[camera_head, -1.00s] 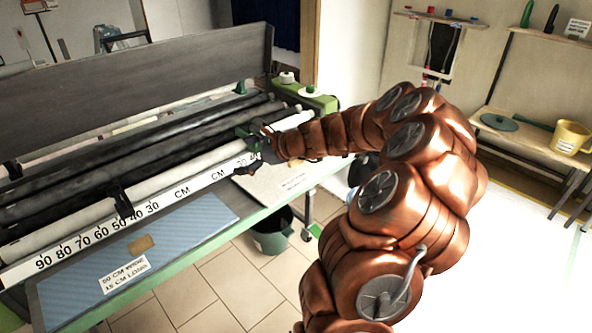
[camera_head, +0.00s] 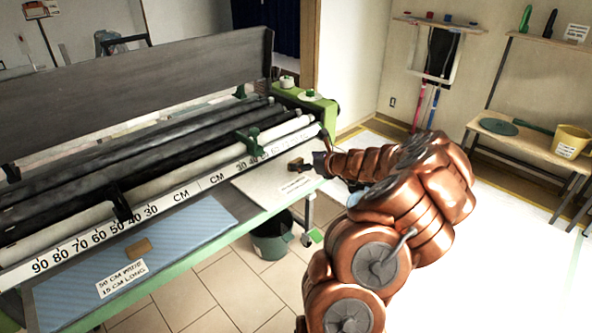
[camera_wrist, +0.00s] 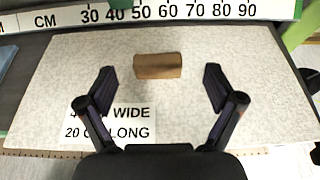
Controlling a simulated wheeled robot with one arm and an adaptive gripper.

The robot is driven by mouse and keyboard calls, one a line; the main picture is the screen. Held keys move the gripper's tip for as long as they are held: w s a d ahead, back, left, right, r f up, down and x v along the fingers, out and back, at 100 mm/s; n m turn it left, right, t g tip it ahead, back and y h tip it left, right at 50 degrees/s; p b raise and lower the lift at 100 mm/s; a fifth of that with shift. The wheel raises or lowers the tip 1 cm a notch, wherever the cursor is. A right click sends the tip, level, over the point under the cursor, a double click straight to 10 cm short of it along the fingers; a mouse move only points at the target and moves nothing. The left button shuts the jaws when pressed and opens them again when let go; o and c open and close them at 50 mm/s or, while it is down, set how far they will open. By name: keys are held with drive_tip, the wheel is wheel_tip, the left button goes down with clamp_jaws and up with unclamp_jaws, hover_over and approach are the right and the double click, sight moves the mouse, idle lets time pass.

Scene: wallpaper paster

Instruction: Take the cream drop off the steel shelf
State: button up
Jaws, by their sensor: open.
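The cream drop (camera_head: 262,184) is a pale, speckled sheet lying flat on the shelf below the scale rail. It fills most of the wrist view (camera_wrist: 225,50), with a size label partly hidden by my gripper. A small brown block (camera_wrist: 158,65) sits on the drop near its far edge. My gripper (camera_wrist: 160,78) is open and empty above the drop, its fingers to either side of the block, which lies slightly beyond the fingertips. In the head view my gripper (camera_head: 308,165) is at the drop's right part. I cannot tell its exact height.
A blue drop (camera_head: 185,235) with its own brown block (camera_head: 138,247) and label lies to the left. The scale rail (camera_head: 170,195) and dark rollers (camera_head: 150,160) run behind the drops. A dark bucket (camera_head: 270,237) stands on the floor below. A bench (camera_head: 520,140) holds a yellow bucket (camera_head: 570,140).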

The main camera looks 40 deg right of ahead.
sight(297, 161)
drive_tip(key=shift+f+x, duration=0.25)
drive_tip(key=shift+x, duration=1.9)
drive_tip(key=shift+s+a, duration=0.1)
drive_tip(key=shift+a, duration=0.1)
drive_tip(key=c, duration=1.3)
drive_tip(key=shift+c, duration=0.3)
drive_tip(key=shift+r, duration=0.1)
